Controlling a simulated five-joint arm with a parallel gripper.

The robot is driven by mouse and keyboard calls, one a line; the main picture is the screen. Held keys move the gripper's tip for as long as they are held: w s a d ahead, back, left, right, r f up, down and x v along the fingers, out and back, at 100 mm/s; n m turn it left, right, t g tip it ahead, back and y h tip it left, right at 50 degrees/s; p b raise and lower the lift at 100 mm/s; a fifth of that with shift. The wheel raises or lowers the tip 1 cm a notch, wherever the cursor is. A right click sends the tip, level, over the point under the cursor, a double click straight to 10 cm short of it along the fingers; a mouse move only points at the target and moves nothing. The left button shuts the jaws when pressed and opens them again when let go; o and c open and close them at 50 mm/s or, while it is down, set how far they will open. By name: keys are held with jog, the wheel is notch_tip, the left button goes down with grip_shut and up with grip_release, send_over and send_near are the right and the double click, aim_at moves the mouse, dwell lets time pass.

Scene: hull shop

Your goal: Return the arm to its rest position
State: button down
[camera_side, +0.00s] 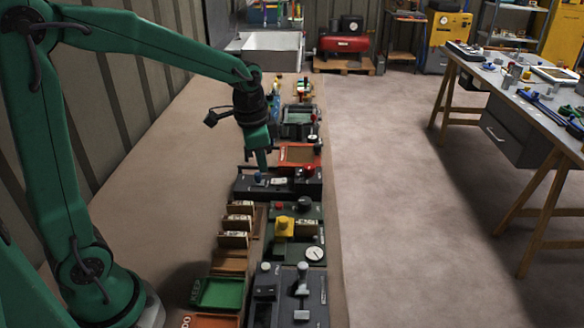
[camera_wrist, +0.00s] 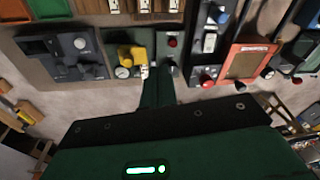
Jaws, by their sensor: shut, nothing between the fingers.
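My green arm reaches out over the bench from the left in the side view. My gripper (camera_side: 261,160) points down just above the dark panel with the red knob, and its fingers are together with nothing between them. Whether it touches the panel I cannot tell. In the wrist view my gripper (camera_wrist: 155,75) also shows, its green fingers closed near the row of panels. The dark panel (camera_side: 300,187) lies under and in front of the fingertips. The rest position itself is not marked in either view.
Along the bench stand a panel with a yellow knob (camera_side: 285,226), a lever panel (camera_side: 301,287), a green tray (camera_side: 217,293), several wooden slots (camera_side: 235,225) and an orange-framed tray (camera_side: 300,155). A white sink (camera_side: 268,48) stands behind. Bare bench top (camera_side: 160,165) lies left.

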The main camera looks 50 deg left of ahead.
jog(key=s+d+r+n+t, duration=0.1)
jog(key=s+r+n+t, duration=0.1)
jog(key=s, duration=0.6)
jog(key=s+d+r+n+t, duration=0.1)
jog(key=s+r+n, duration=0.3)
jog(key=s, duration=0.4)
jog(key=shift+s+r+t, duration=0.25)
jog(key=shift+r+t, duration=0.1)
jog(key=shift+t, duration=0.05)
jog(key=c, duration=2.2)
grip_release()
jog(key=shift+d, duration=0.1)
